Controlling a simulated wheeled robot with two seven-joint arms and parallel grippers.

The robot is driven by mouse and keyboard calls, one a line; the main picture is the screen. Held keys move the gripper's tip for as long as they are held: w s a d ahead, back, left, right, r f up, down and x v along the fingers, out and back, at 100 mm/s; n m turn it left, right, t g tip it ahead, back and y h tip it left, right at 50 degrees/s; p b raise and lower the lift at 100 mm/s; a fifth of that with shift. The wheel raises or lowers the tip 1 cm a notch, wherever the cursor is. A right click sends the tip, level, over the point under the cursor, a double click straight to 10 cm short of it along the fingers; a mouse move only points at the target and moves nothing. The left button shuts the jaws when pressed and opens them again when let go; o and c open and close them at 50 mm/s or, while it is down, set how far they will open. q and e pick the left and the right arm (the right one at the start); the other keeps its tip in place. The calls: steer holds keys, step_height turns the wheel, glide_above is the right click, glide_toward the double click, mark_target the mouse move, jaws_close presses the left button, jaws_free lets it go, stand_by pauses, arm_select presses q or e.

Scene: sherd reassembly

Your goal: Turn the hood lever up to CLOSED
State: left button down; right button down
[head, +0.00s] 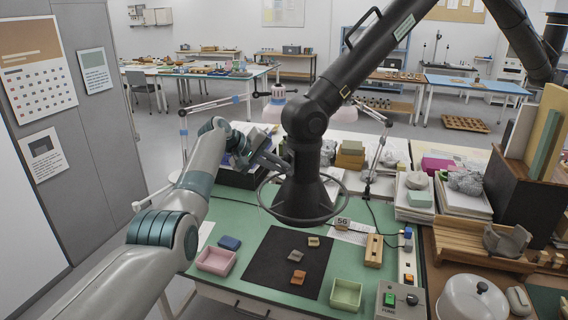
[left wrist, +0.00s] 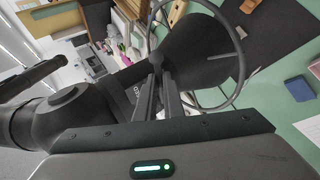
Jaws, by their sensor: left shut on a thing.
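The black extraction hood (head: 303,190) hangs on a jointed black arm (head: 340,85) over the green table, with a wire ring around its lower rim. My left gripper (head: 282,163) reaches in from the left against the neck of the hood. In the left wrist view its two fingers (left wrist: 163,85) are shut on the dark hood lever (left wrist: 155,60), beside the hood cone (left wrist: 195,50). Most of the lever is hidden by the fingers, and I cannot tell its exact angle. Small white lettering on the hood's neck is too small to read surely. My right gripper is not in view.
Below the hood lie a black mat (head: 265,265) with several sherds, a pink tray (head: 216,261), a green tray (head: 346,294) and a blue block (head: 229,243). A control box (head: 399,300) with a green button stands at the front right. Slim lamp arms stand behind.

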arm_select(q)
steer(key=shift+s+a+r+n+g, duration=0.1)
steer(key=shift+r+n+g, duration=0.3)
steer(key=shift+r, duration=0.05)
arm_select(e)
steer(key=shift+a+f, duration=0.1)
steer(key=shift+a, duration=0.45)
arm_select(q)
steer(key=c, duration=1.9)
jaws_free()
steer(key=shift+o, duration=0.2)
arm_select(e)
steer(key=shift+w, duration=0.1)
arm_select(q)
steer(key=shift+a, duration=0.1)
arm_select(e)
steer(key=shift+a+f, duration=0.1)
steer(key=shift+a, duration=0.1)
